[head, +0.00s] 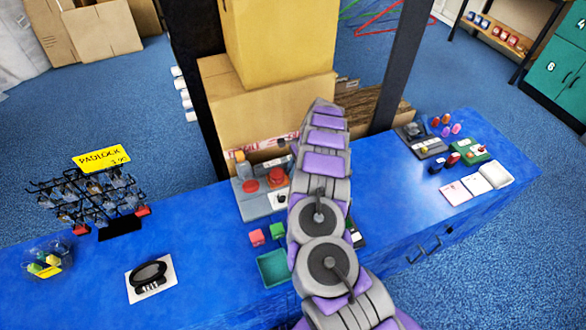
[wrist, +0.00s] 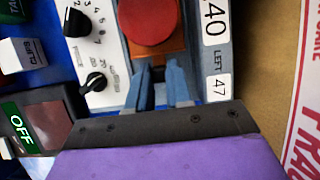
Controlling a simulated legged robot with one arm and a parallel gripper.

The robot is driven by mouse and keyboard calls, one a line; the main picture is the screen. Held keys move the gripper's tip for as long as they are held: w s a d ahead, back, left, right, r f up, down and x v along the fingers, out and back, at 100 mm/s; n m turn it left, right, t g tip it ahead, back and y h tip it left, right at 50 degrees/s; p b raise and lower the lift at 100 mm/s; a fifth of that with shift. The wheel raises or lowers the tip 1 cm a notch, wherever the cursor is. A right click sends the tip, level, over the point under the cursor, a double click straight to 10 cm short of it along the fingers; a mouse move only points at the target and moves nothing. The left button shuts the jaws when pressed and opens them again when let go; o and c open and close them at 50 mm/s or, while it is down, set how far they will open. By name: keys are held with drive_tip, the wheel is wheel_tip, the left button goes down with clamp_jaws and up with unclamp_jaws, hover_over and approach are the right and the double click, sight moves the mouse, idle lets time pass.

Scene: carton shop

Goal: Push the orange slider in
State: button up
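A grey control panel (head: 252,207) stands on the blue counter, partly hidden by my arm in the head view. A small orange piece (head: 240,156) shows at its back left; I cannot tell whether it is the slider. In the wrist view a red round button (wrist: 150,20) sits over an orange block (wrist: 174,45), just beyond my fingertips. My gripper (wrist: 160,70) shows two blue-grey fingers with a narrow gap and nothing visible held between them. The fingertips are close to the orange block; contact is unclear. In the head view my gripper is hidden behind my arm.
Black knobs (wrist: 78,20) and an OFF switch (wrist: 20,128) lie left of the fingers in the wrist view. A cardboard box (head: 255,110) stands behind the panel. A green tray (head: 273,268) lies in front. A padlock rack (head: 95,205) stands left.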

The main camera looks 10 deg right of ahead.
clamp_jaws()
drive_tip(key=a+p, duration=0.1)
drive_tip(key=a, duration=0.2)
drive_tip(key=s+a+p, duration=0.1)
drive_tip(key=a+p, duration=0.1)
drive_tip(key=a, duration=0.2)
drive_tip(key=s+a+p, duration=0.1)
drive_tip(key=a, duration=0.3)
drive_tip(key=shift+a+p, duration=0.1)
drive_tip(key=shift+p, duration=0.2)
drive_tip(key=shift+o, duration=0.6)
unclamp_jaws()
drive_tip(key=o, duration=0.5)
drive_tip(key=shift+a, duration=0.2)
drive_tip(key=shift+c, duration=0.2)
drive_tip(key=shift+s, duration=0.1)
drive_tip(key=shift+d, duration=0.15)
